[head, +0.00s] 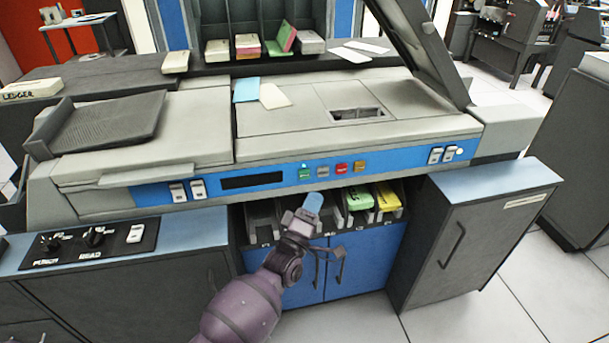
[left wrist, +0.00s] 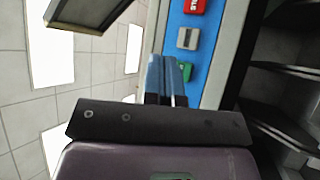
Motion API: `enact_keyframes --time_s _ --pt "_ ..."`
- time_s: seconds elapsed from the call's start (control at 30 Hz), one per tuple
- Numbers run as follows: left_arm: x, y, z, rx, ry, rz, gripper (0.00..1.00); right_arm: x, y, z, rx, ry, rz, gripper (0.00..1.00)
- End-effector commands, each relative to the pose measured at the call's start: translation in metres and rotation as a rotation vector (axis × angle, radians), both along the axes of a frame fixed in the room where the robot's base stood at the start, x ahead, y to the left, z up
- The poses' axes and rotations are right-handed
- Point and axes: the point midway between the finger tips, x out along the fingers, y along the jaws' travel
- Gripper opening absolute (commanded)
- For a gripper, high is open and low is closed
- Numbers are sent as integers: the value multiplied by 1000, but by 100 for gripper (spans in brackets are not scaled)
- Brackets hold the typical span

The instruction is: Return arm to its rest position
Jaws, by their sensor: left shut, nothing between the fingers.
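My left gripper (head: 312,204) is in the lower middle of the head view, in front of the card machine's (head: 200,120) blue control strip and below its buttons. Its blue fingers also show in the left wrist view (left wrist: 167,78), close together and with nothing between them. The fingers point up towards the strip. In the head view the green button (head: 305,172) is just above the fingertips; it also shows in the left wrist view (left wrist: 187,70) beside them. I cannot tell whether the fingertips touch anything. My right gripper is not in view.
Card slots below the strip hold green cards (head: 358,198) and yellow cards (head: 387,197). A grey cabinet (head: 480,225) stands to the right, and a panel with knobs (head: 90,244) lies to the left. A raised lid (head: 418,45) stands at the machine's back right. Open floor (head: 470,315) shows at the lower right.

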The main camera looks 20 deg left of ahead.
Motion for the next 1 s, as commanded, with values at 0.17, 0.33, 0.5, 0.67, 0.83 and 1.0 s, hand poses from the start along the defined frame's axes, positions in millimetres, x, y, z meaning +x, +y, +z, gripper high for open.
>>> enact_keyframes --time_s 0.17,0.33,0.5,0.67,0.83,1.0 --pt "0 0 0 0 0 0 0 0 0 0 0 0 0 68" --pt "0 0 0 0 0 0 0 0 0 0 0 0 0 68" --pt "0 0 0 0 0 0 0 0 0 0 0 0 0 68" --pt "1 0 -2 51 6 19 0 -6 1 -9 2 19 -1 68" --pt "7 -8 -7 280 75 65 0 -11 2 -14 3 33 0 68" --pt "8 -17 3 513 111 93 0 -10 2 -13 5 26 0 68"
